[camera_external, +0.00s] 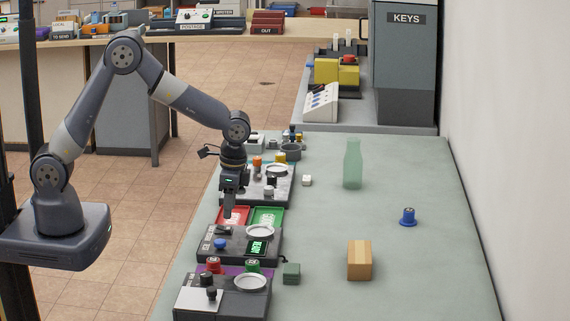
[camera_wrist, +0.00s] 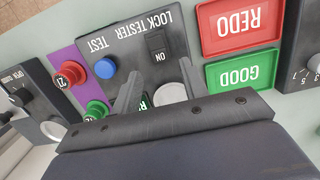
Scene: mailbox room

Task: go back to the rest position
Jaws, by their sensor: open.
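My gripper (camera_external: 229,212) points down over the near-left bench, above the lock tester and the front edge of the red tray. It is open and nothing shows between its fingers. In the wrist view my gripper (camera_wrist: 160,85) has its two dark fingers apart over the black lock tester (camera_wrist: 140,30). The tester has a blue TEST button (camera_wrist: 105,68), an ON switch (camera_wrist: 158,45), a green-lit display partly hidden by a finger, and a round pale plate (camera_wrist: 172,92). My arm is bent, reaching out from its base at the left.
A red REDO tray (camera_wrist: 241,27) and green GOOD tray (camera_wrist: 242,84) lie behind the tester. A red knob piece (camera_wrist: 70,73) and a green one (camera_wrist: 96,110) stand on a purple mat. A bottle (camera_external: 352,168), tan box (camera_external: 360,260) and blue knob (camera_external: 408,217) stand on the right.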

